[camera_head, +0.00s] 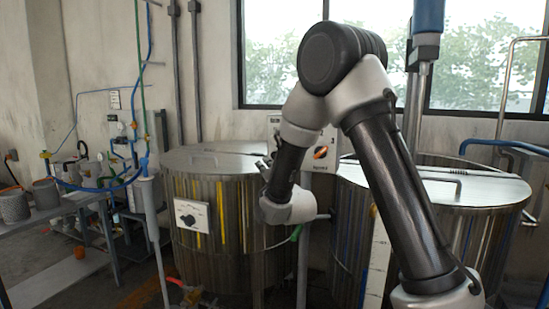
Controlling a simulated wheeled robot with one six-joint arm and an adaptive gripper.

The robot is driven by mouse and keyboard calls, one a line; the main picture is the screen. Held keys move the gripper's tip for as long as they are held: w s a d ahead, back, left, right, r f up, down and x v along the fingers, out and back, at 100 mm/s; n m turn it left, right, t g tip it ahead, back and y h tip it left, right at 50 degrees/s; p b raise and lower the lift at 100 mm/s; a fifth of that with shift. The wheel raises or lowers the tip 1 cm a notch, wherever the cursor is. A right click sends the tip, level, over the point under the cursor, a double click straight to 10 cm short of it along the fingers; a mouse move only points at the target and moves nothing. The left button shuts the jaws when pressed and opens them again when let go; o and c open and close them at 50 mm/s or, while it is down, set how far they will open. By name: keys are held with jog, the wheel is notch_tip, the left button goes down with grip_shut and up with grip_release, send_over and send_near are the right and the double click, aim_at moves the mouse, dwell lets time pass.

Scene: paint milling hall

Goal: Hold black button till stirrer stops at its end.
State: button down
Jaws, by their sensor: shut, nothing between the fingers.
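A pale control panel (327,143) stands between the two vats, partly hidden behind my arm. An orange and black knob (320,152) shows on its right side; I cannot make out a black button. The stirrer, with a blue motor housing (429,16) and a grey vertical shaft (417,95), stands over the right vat (465,188). Its lower end is hidden by my arm and the lid. My gripper (264,164) is partly visible, small and dark, in front of the panel's left side. It is shut and empty; whether it touches the panel cannot be told.
A left steel vat (218,255) with yellow streaks carries a white plate with a black knob (191,215). A grey bench (60,207) with metal pots, and blue hoses, stand at the far left. Pipes run at the right. Some floor is free at lower left.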

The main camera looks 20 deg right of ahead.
jog(key=shift+w+d, duration=0.6)
jog(key=shift+w, duration=0.2)
jog(key=shift+w+d, duration=0.55)
jog(key=shift+w, duration=0.25)
dwell(0.3)
jog(key=shift+w+d, duration=0.25)
jog(key=shift+w, duration=0.05)
